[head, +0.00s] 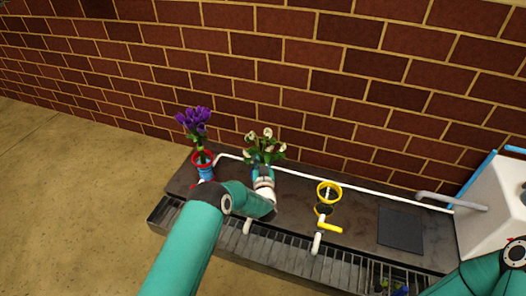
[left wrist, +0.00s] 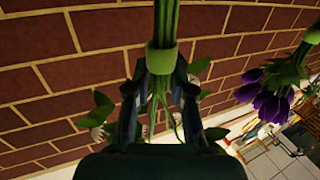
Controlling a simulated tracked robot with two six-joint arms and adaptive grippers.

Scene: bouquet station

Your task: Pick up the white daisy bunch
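The white daisy bunch (head: 266,148), white blooms over green leaves, stands upright at the back of the dark counter in the head view. My left gripper (head: 264,170) is at its stems, just below the leaves. In the left wrist view, which looks upside down, the two dark fingers (left wrist: 160,82) close in from both sides on the green stems (left wrist: 168,22) at a pale green band (left wrist: 161,58). The blooms are mostly hidden behind the gripper there. I cannot tell whether the stems touch the counter. My right arm enters at lower right; its gripper is not clearly visible.
A purple flower bunch (head: 194,122) stands left in a red ring (head: 203,158). A yellow ring holder (head: 329,190) is to the right, beside a dark square pad (head: 401,231). A white pipe runs along the back. A slatted grate (head: 285,255) edges the front.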

